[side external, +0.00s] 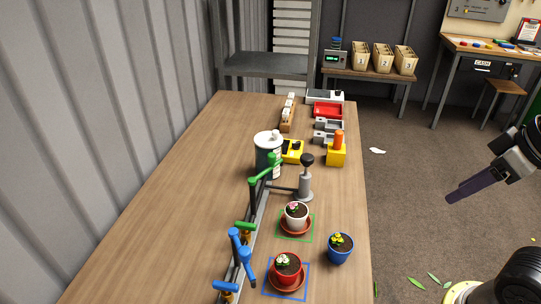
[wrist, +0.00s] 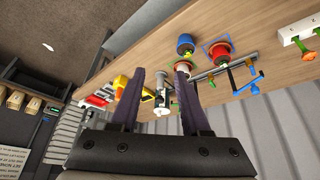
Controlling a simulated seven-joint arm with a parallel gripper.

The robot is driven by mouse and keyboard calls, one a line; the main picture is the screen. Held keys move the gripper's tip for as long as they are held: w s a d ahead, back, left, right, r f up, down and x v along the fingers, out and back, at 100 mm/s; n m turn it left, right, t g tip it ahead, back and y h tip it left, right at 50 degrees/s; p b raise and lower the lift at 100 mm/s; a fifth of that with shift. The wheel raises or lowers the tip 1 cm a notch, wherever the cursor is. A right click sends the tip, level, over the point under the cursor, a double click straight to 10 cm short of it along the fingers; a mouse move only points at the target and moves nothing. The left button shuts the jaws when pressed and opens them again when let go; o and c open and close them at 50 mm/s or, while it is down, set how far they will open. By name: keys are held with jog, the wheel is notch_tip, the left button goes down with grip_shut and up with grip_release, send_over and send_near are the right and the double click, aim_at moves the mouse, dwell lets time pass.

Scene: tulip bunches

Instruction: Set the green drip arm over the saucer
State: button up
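The green drip arm (side external: 263,172) tops a dark post on a grey rail in the side external view. It points toward the back of the table, beside the grey canister, and is not over either saucer. A terracotta saucer (side external: 283,231) inside a green outline holds a white pot (side external: 297,217) with a pink flower. A second saucer (side external: 273,283) inside a blue outline holds a red pot (side external: 288,268). My gripper (wrist: 160,68) is open and empty, its dark fingers apart in the wrist view. In the side view it hangs off the table's right side, well away from the drip arm.
A blue drip arm (side external: 240,252) stands nearer on the rail. A grey post with a black knob (side external: 306,160) stands between the green arm and table edge. A blue pot (side external: 340,248), grey canister (side external: 267,158) and yellow block (side external: 336,155) are nearby. The table's left is clear.

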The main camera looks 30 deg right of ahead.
jog(key=shift+o, duration=0.5)
jog(key=w+r, duration=0.4)
jog(key=r, duration=0.5)
jog(key=shift+w+a+r, duration=0.15)
jog(key=shift+w+r, duration=0.2)
jog(key=shift+r, duration=0.05)
jog(key=w+a+r+n+g, duration=0.1)
jog(key=w+r, duration=0.4)
jog(key=w, duration=0.3)
jog(key=w+a+r+g, duration=0.1)
jog(key=w+a+r, duration=0.1)
jog(key=w+r, duration=0.4)
jog(key=n+g, duration=0.2)
jog(key=g, duration=0.1)
send_over(272, 155)
notch_tip(272, 155, down, 18)
jog(key=f, duration=0.1)
notch_tip(272, 155, down, 13)
jog(key=shift+w+f, duration=0.1)
jog(key=shift+f, duration=0.05)
grip_shut()
